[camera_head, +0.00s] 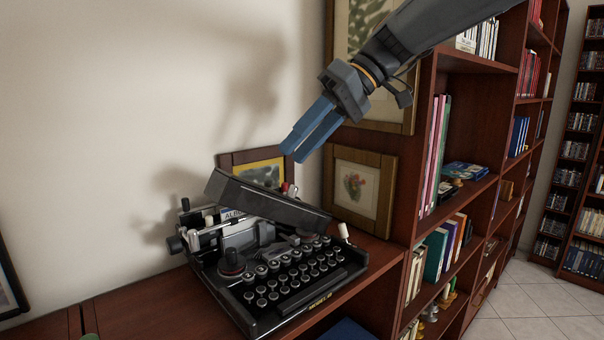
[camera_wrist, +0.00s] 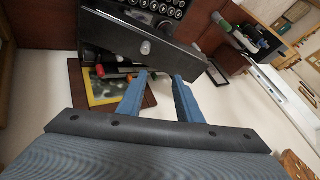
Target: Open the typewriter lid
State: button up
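The black typewriter (camera_head: 310,302) stands on a reddish wooden cabinet top. Its lid (camera_head: 268,202), a long dark panel, is raised and tilted above the type mechanism, which shows beneath it. The lid also shows in the wrist view (camera_wrist: 150,36), with a small pale knob on it. My gripper (camera_head: 294,156) is above the lid, toward its back, with its blue fingers pointing down and left. In the wrist view the fingers (camera_wrist: 161,75) are apart with nothing between them, and their tips overlap the lid's edge. In the head view a gap shows between the fingertips and lid.
A yellow framed picture (camera_head: 258,166) stands behind the typewriter, close to the fingers. A flower picture (camera_head: 357,188) is to its right. A bookshelf (camera_head: 462,62) rises on the right. The cabinet top (camera_head: 150,309) is mostly clear left of the typewriter.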

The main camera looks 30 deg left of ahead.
jog(key=shift+r, duration=1.75)
jog(key=shift+c, duration=0.3)
